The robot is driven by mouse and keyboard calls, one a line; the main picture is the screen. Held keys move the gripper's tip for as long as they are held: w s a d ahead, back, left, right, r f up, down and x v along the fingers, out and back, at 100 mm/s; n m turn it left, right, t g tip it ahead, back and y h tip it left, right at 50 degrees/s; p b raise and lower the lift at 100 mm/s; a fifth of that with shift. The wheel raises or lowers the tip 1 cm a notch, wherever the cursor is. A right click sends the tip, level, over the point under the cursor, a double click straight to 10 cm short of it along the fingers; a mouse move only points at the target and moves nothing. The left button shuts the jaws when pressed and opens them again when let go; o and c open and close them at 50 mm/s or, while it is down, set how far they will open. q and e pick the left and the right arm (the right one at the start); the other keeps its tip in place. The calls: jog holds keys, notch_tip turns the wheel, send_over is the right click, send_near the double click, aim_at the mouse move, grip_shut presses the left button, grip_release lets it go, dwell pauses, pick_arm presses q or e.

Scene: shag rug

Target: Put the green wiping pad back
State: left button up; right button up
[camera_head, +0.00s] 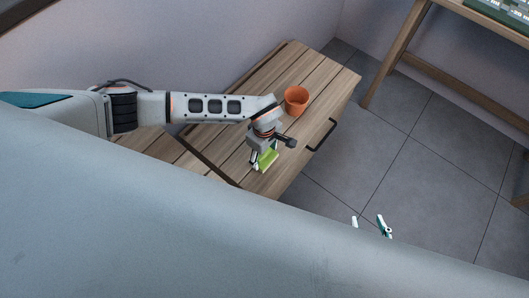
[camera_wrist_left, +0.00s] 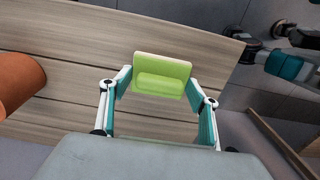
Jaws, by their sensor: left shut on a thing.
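The green wiping pad (camera_head: 267,159) is a small lime-green block with a raised grip, seen over the slatted wooden top of a low cabinet (camera_head: 240,93). My left gripper (camera_head: 262,163) is shut on the pad. In the left wrist view the pad (camera_wrist_left: 162,75) sits between the two fingertips of the left gripper (camera_wrist_left: 160,82), over the wood. I cannot tell whether the pad touches the wood. My right gripper (camera_head: 370,226) shows only its two fingertips, which stand apart with nothing seen between them, over the floor.
An orange pot (camera_head: 297,100) stands on the cabinet top beyond my left gripper; its side also shows in the left wrist view (camera_wrist_left: 15,80). A black handle (camera_head: 322,135) is on the cabinet's front. A wooden table (camera_head: 395,55) stands at upper right. Tiled floor (camera_head: 400,150) lies clear between.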

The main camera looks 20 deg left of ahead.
pick_arm(q)
jog(key=o, duration=1.1)
jog(key=shift+f, duration=0.1)
jog(key=shift+c, duration=0.2)
pick_arm(e)
jog(key=shift+w+r, duration=0.1)
jog(key=shift+w, duration=0.05)
pick_arm(q)
jog(key=shift+r, duration=0.4)
jog(key=r, duration=0.2)
jog(key=r+p, duration=0.1)
jog(key=r, duration=0.1)
jog(key=shift+w+r+p, duration=0.2)
jog(key=shift+r+p, duration=0.1)
jog(key=shift+r, duration=0.1)
notch_tip(320, 180, up, 7)
jog(key=p, duration=0.1)
jog(key=shift+s+f, duration=0.15)
jog(key=shift+s, duration=0.05)
pick_arm(e)
jog(key=shift+a+r, duration=0.15)
jog(key=shift+r, duration=0.4)
jog(key=shift+a+r, duration=0.15)
jog(key=shift+r, duration=0.35)
